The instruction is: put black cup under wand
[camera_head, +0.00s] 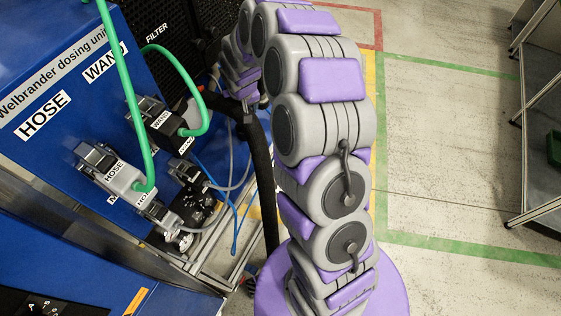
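I cannot make out a black cup in this view. The blue dosing unit (60,150) on the left has WAND labels, one on its top panel and one on a dark connector (160,115). A green hose (190,85) runs to that connector. My purple and grey arm rises through the middle and bends over to the left. My gripper (245,94) is at its far end, to the right of the WAND connector and apart from it. It is small and partly hidden by my own arm links, so its fingers and anything in them cannot be made out.
A HOSE connector (117,176) with another green hose sits left of the WAND one. A thick black hose (262,170) and thin blue tubes hang beside the unit's metal frame. A metal-legged rack (540,130) stands at right. Open floor with green tape lies between.

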